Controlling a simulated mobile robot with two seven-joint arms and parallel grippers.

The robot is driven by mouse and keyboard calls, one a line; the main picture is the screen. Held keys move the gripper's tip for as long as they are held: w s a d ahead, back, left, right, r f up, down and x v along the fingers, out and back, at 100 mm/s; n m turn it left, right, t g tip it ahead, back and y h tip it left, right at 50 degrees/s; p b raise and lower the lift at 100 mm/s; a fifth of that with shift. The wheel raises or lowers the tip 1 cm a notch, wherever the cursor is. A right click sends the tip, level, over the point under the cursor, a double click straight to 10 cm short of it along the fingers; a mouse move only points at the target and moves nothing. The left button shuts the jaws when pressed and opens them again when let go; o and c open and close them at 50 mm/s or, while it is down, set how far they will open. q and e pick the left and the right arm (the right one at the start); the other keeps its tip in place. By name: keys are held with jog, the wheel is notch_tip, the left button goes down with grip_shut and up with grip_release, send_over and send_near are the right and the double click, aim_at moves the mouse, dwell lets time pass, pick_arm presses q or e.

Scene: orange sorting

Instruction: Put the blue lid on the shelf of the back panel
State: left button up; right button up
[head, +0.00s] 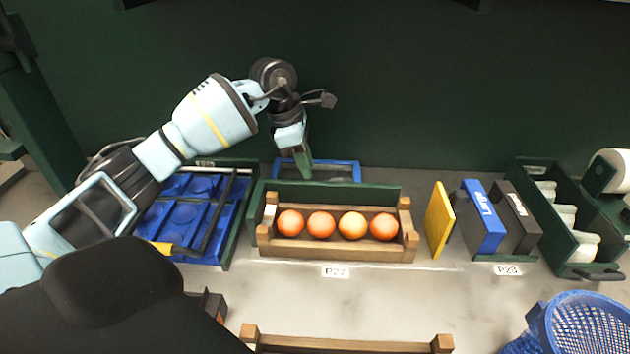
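A blue-rimmed flat piece (345,162) with a dark middle shows behind the crate of oranges; it may be the blue lid, but its lower part is hidden by the crate's green back. My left gripper (303,172) reaches in from the left and points down at the left part of this blue rim. Its fingertips overlap the rim in the picture; I cannot tell whether they touch it or how far apart they are. The back panel (430,90) is a plain dark green wall. A dark edge crosses the top of the view; no shelf shows clearly. My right gripper is out of view.
A wooden crate (335,250) holds several oranges. At left is a divided blue tray (198,212). At right stand yellow (439,218), blue (483,215) and black (515,215) upright pieces, a green box (560,262) and a blue basket (585,325).

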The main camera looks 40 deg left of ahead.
aim_at(315, 176)
pick_arm(q)
jog(key=shift+p+x, duration=0.35)
jog(key=shift+x, duration=2.2)
jog(key=shift+s, duration=0.2)
jog(key=shift+c, duration=0.5)
grip_shut()
